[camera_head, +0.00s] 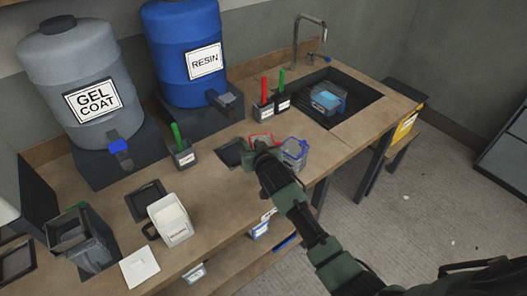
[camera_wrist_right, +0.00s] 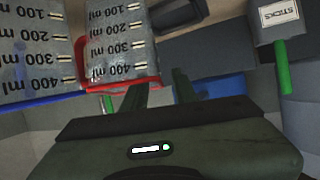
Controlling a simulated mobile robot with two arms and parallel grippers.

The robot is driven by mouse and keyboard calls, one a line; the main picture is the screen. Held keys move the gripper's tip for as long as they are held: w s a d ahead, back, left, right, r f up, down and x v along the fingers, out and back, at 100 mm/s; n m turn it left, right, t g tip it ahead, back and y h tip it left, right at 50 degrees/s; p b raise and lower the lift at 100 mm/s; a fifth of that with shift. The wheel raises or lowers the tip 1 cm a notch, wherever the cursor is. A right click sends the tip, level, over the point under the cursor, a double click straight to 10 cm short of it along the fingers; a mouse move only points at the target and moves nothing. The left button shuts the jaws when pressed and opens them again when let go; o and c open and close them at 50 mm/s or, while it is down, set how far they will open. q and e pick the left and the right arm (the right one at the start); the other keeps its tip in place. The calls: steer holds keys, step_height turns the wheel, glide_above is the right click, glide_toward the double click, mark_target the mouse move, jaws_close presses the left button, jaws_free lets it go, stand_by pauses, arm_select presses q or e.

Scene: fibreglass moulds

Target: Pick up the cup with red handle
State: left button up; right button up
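The cup with the red handle (camera_head: 262,138) is a clear measuring cup with a red rim on the workbench, partly hidden behind my right gripper (camera_head: 256,150) in the head view. In the right wrist view the cup (camera_wrist_right: 118,45) appears upside down with ml marks, and its red handle (camera_wrist_right: 118,86) lies at the fingertips. My right gripper (camera_wrist_right: 160,88) shows a gap between its fingers, one overlapping the handle and the other right of it. I cannot tell whether they touch it. My left gripper is not in view.
A blue-rimmed measuring cup (camera_head: 294,152) stands close beside the red one. Stick holders (camera_head: 264,111), a sink (camera_head: 350,112), a white container (camera_head: 170,220), a blue RESIN drum (camera_head: 185,35) and a grey GEL COAT drum (camera_head: 70,60) share the bench.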

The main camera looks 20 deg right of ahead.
steer(key=shift+c, duration=0.3)
jaws_close()
stand_by(1.2)
